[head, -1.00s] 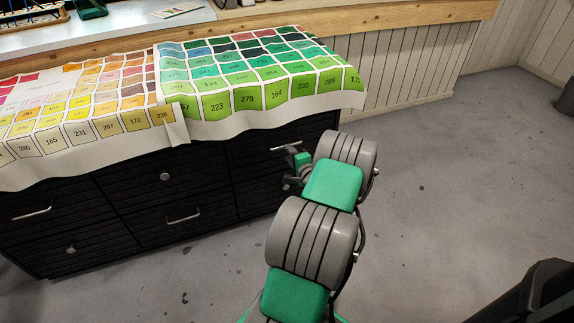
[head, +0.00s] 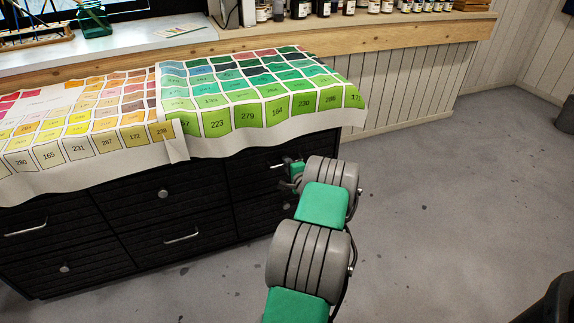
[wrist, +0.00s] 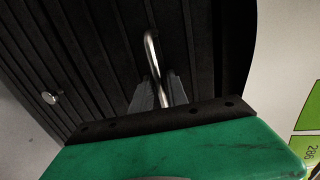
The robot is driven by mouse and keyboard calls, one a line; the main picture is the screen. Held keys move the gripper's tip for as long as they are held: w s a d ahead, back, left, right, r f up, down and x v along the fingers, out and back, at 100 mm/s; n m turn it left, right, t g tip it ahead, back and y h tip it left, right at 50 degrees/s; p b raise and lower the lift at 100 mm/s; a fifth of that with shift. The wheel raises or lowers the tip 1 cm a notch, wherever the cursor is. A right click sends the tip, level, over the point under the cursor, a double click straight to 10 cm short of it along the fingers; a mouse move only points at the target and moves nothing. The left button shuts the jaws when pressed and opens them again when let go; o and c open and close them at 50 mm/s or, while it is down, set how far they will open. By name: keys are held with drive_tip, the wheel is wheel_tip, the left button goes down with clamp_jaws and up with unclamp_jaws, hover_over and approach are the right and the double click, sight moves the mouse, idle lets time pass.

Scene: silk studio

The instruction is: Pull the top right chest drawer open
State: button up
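The black chest (head: 205,215) stands under a color-chart cloth. Its top right drawer (head: 255,178) looks flush with the chest front in the head view. That drawer's silver bar handle (wrist: 152,48) runs between my two grey fingers in the wrist view. My gripper (wrist: 157,88) is closed in on the handle, with one finger on each side and little gap. In the head view my gripper (head: 287,172) is at the drawer front, and my arm partly hides it. The handle is mostly hidden there.
The numbered cloth (head: 250,105) hangs over the chest's top edge, just above the drawer. A round knob (wrist: 48,98) of the drawer below shows in the wrist view. The grey floor (head: 440,220) to the right is clear.

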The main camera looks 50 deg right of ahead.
clamp_jaws()
idle(1.1)
